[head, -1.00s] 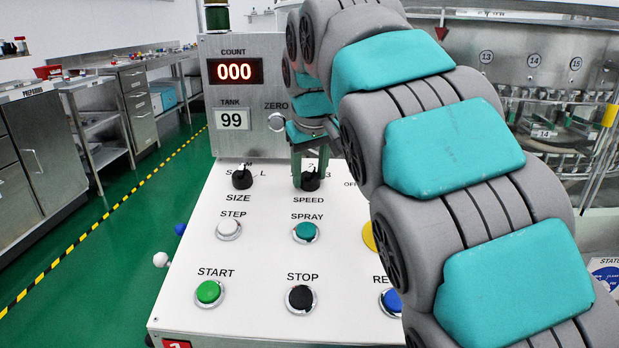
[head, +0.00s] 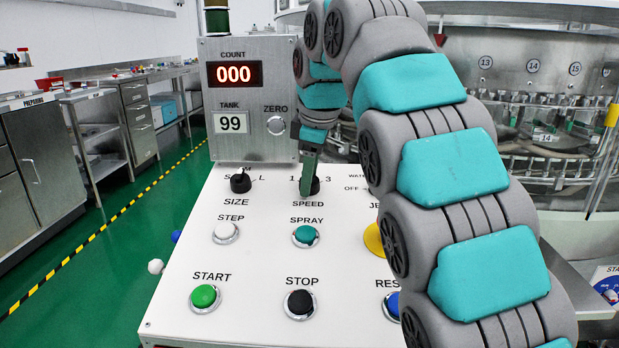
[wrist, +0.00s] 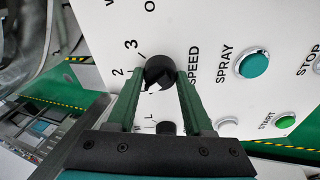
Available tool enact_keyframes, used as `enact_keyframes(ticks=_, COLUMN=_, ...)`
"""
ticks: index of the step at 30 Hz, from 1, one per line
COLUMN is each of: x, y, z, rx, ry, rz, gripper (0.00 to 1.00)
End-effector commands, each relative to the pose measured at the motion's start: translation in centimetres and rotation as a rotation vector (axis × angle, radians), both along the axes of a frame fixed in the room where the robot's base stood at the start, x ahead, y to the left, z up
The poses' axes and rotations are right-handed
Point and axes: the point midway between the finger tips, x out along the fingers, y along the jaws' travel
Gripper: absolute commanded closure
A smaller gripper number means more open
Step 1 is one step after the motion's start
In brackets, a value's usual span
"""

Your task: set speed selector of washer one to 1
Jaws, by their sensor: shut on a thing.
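The black SPEED knob (head: 315,187) sits on the white sloped panel, above the SPEED label. The marks 1 and 3 show beside it in the head view; my gripper covers the 2 there. My gripper (head: 307,188) reaches down onto the knob with its green fingers seen nearly edge-on. In the wrist view, the two fingers of my gripper (wrist: 161,78) stand on either side of the SPEED knob (wrist: 158,70), shut on it. The marks 2 and 3 show there, and the 1 is hidden. I cannot tell exactly where the knob points.
The SIZE knob (head: 240,182) is left of the SPEED knob. The teal SPRAY button (head: 305,236), white STEP button (head: 226,232), green START button (head: 204,297) and black STOP button (head: 300,303) lie below. The upright display box (head: 247,145) stands behind, reading COUNT 000 and TANK 99.

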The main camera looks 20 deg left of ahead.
Motion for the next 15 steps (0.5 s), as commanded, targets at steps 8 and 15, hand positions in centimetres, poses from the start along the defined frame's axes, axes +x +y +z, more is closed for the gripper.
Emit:
enact_keyframes(ticks=8, x=0.06, y=-0.02, z=-0.06, rx=-0.036, ry=-0.007, rz=0.133, gripper=1.0)
enact_keyframes(ticks=15, x=0.04, y=0.01, z=0.02, rx=-0.048, ry=-0.013, rz=0.183, gripper=1.0)
